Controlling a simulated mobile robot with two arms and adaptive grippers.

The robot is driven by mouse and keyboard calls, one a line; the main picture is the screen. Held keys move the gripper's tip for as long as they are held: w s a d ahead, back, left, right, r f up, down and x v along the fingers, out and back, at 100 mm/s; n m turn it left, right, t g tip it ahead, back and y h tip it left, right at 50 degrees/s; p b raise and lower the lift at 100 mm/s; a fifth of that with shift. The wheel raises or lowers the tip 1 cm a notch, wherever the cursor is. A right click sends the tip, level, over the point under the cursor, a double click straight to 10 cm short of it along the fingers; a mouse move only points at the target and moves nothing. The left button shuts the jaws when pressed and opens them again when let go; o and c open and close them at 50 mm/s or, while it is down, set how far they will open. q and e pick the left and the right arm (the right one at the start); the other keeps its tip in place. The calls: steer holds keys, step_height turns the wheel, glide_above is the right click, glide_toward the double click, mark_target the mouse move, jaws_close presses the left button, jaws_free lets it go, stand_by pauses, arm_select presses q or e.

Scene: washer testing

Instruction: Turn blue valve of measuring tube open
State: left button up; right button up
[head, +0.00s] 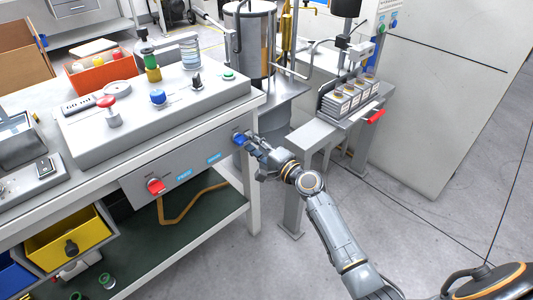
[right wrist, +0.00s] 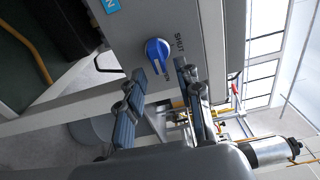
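The blue valve (head: 239,138) is a round knob at the right end of the grey panel on the front of the workbench. In the right wrist view the blue valve (right wrist: 157,50) has a raised handle bar and the word SHUT printed beside it. My right gripper (head: 251,145) is right in front of the valve. In the right wrist view the gripper (right wrist: 161,70) is open, with one finger on each side of the knob's lower part; I cannot tell whether they touch it. My left gripper is not in view.
A red valve (head: 155,186) sits on the same panel further left. The bench top carries a control box (head: 160,118) with knobs and an orange bin (head: 104,75). A small metal stand (head: 312,135) is close to the right of my gripper. The floor at the right is clear.

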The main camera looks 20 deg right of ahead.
steer(key=v, duration=1)
steer(key=shift+s, duration=0.2)
